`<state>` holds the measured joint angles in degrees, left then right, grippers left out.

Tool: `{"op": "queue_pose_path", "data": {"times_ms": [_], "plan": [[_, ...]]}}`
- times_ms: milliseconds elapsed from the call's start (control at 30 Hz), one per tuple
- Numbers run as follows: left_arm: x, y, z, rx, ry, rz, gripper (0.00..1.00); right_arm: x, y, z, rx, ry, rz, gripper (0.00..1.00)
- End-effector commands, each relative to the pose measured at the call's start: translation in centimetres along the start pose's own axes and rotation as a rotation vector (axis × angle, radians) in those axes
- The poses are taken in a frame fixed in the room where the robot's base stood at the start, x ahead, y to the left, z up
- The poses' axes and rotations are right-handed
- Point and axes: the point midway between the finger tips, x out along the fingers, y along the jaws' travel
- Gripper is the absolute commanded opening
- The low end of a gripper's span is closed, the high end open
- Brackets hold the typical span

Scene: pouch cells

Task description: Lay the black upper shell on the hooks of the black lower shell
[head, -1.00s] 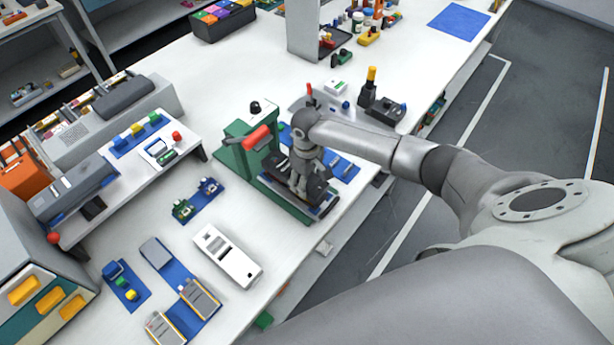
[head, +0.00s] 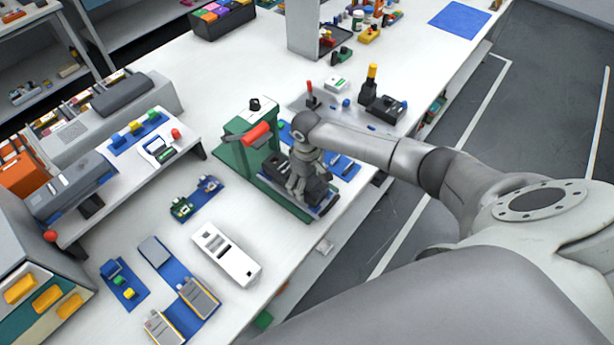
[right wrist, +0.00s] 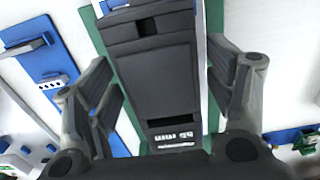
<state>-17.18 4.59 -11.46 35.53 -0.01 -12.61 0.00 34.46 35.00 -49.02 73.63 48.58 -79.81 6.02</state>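A black shell (right wrist: 155,85) fills the middle of the right wrist view, with a small square opening near its far end and pale markings near its close end. In the head view, black shell parts (head: 318,193) lie on the base of the green stand. I cannot tell where upper shell ends and lower shell begins, and the hooks do not show. My right gripper (head: 297,186) is low over the black parts. In the right wrist view its fingers (right wrist: 160,62) are spread on both sides of the shell, with a green gap beside the left finger. My left gripper is not in view.
The green stand (head: 236,160) with its red handle (head: 257,134) rises just left of my right gripper. A white device (head: 226,255) and blue mats with parts (head: 195,200) lie nearby. A black device with a yellow-topped post (head: 370,85) stands behind. The table's right edge is close.

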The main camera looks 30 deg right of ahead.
Motion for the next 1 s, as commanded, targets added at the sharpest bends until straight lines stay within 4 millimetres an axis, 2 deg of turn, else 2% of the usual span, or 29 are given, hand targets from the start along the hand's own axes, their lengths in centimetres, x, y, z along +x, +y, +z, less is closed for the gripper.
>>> {"op": "queue_pose_path", "data": {"times_ms": [300,433,567,800,1000], "plan": [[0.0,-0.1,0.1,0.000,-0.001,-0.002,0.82,0.0,0.0,0.0,0.000,0.000,0.000,0.82],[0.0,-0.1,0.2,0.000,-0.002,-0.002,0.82,-0.8,0.1,-0.1,0.000,0.002,0.000,0.82],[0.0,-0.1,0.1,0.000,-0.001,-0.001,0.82,-2.9,0.1,0.0,-0.001,0.003,0.001,0.82],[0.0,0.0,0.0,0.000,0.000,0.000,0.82,-8.2,0.1,-0.1,0.000,0.003,0.000,0.82],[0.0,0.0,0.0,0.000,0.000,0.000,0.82,-11.1,0.0,-0.1,0.000,0.002,0.000,0.82]]}}
